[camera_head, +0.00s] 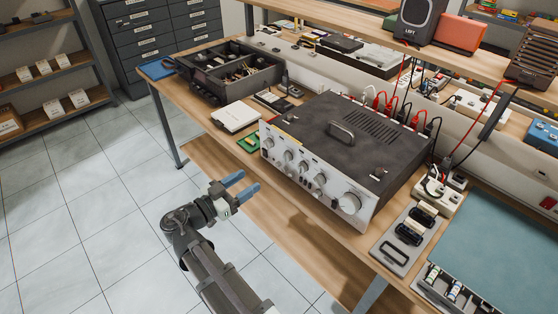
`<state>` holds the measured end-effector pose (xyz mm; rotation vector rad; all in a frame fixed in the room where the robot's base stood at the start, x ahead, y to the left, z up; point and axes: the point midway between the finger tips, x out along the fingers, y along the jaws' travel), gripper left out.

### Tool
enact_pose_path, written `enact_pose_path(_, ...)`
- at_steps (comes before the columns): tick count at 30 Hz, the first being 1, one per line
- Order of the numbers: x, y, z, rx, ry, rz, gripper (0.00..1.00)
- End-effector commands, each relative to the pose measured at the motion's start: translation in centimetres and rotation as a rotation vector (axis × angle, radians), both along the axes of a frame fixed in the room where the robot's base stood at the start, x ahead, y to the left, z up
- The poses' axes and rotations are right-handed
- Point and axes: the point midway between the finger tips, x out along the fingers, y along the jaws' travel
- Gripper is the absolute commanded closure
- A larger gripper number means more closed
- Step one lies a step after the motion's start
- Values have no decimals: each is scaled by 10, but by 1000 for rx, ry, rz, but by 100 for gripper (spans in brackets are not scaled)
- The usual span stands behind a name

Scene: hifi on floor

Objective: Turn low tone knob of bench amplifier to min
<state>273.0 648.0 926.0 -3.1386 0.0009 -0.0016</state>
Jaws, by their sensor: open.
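The bench amplifier (335,145) is a dark box with a handle on top and a silver front panel (318,185), standing on the wooden bench. Its front carries a row of several small silver knobs (303,167) and one large knob (349,203) at the right end. The labels are too small to read, so I cannot tell which knob is the low tone one or where it points. My gripper (246,186) has blue fingers, is open and empty, and is in front of the bench edge, left of the panel and apart from it.
A green circuit board (249,144) and a white box (237,117) lie left of the amplifier. A tray with black devices (409,236) and a teal mat (505,241) are at its right. Cables (402,101) run behind it. The floor (110,220) in front of the bench is clear.

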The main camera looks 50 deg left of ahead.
Motion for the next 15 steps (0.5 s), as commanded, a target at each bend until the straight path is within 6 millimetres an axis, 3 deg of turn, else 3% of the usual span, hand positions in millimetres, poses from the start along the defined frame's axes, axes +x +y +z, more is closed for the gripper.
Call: enact_pose_path(15,82,0,0,-3,1,-2,43)
